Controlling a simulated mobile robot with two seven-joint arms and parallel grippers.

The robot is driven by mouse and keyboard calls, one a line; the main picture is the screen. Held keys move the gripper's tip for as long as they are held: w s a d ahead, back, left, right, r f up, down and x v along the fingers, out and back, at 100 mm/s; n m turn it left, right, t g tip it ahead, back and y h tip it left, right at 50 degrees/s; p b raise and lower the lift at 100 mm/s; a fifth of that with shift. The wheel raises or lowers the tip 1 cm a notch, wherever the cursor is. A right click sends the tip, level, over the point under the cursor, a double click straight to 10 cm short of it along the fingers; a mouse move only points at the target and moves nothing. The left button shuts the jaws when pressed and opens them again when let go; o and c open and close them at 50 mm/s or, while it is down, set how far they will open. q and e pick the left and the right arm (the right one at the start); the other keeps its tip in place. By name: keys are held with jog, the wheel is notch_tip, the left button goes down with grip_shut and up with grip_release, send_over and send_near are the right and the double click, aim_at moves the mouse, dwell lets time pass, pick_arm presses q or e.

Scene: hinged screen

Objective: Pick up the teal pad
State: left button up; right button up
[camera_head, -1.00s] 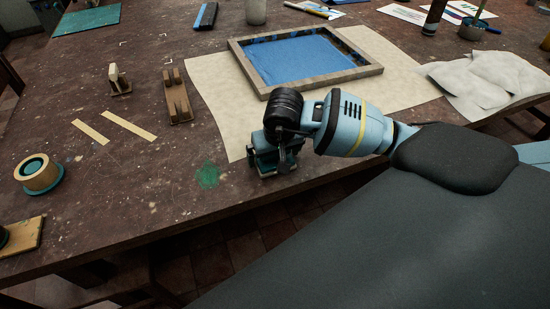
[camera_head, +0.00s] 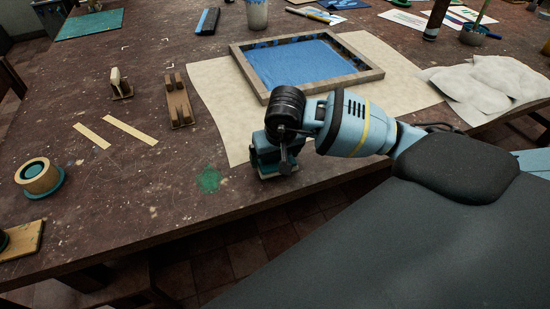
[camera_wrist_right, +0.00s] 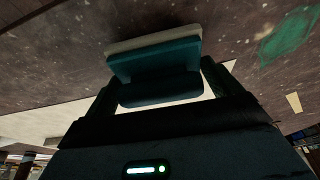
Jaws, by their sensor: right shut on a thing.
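The teal pad (camera_wrist_right: 155,62) is a teal block with a cream layer along its far side, in the right wrist view. My right gripper (camera_wrist_right: 160,92) is shut on it, with one finger at each side. In the head view the right gripper (camera_head: 274,160) points down near the table's front edge, and mostly hides the pad. A pale strip of the pad (camera_head: 277,174) shows below the fingers. I cannot tell whether the pad touches the table. My left gripper is not in view.
A wooden frame with a blue screen (camera_head: 376,74) lies on a cream sheet (camera_head: 212,92) behind the gripper. A green paint patch (camera_head: 208,181) is just left of it. Wooden blocks (camera_head: 179,103), pale strips (camera_head: 130,130) and a tape roll (camera_head: 38,177) lie farther left.

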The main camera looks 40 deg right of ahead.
jog(key=shift+a+r, duration=0.2)
jog(key=shift+r, duration=0.35)
jog(key=shift+a+r, duration=0.15)
jog(key=shift+r, duration=0.35)
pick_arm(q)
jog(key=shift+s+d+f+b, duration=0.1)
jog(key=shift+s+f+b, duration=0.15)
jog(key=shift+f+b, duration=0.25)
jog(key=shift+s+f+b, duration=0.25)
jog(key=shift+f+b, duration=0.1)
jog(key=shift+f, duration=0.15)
pick_arm(e)
jog(key=s+a, duration=0.3)
jog(key=a, duration=0.4)
jog(key=s+a+r, duration=0.1)
jog(key=s+a, duration=0.2)
jog(key=a, duration=0.4)
jog(key=shift+r, duration=0.2)
jog(key=shift+s, duration=0.1)
